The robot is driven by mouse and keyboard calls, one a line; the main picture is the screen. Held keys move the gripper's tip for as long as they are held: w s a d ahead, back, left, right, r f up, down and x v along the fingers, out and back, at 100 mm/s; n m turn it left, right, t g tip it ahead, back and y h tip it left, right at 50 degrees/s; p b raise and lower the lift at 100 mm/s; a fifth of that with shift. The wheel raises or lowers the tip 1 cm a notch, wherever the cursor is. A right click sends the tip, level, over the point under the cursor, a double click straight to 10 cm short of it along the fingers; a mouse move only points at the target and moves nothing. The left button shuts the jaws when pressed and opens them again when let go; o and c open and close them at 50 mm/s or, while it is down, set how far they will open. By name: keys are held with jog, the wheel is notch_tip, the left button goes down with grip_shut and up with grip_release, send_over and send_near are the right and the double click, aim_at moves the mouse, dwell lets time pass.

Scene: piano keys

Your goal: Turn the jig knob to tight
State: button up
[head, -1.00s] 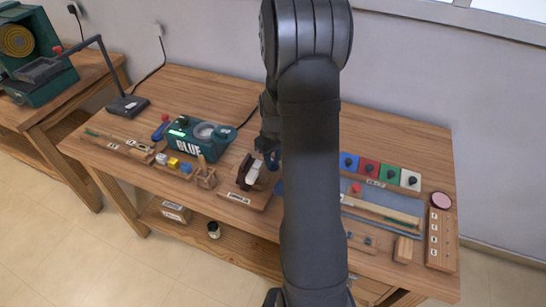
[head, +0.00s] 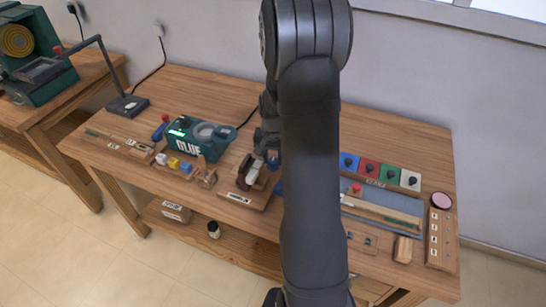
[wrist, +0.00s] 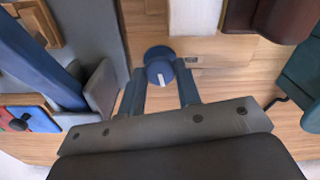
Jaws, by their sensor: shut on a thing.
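The round blue jig knob (wrist: 160,71) with a white pointer line lies between my fingertips in the wrist view. The line points down in that picture, toward my palm. My gripper (wrist: 161,76) is shut on the knob, one finger on each side. A small label (wrist: 190,59) sits beside the knob, too small to read. The wooden jig (head: 247,176) holds a pale white piece (wrist: 194,16) in its dark red-brown jaws. In the head view my arm hides most of my gripper and the knob.
A row of coloured squares with knobs (head: 379,170) is right of my arm. A grey tray (head: 408,205) lies nearby. Bare bench top shows behind.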

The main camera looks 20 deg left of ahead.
jog(key=shift+m, duration=1.2)
jog(key=o, duration=1)
jog(key=shift+r, duration=0.1)
notch_tip(320, 180, up, 17)
jog(key=shift+r, duration=0.15)
notch_tip(320, 180, down, 18)
jog(key=shift+r, duration=0.25)
jog(key=shift+r, duration=0.1)
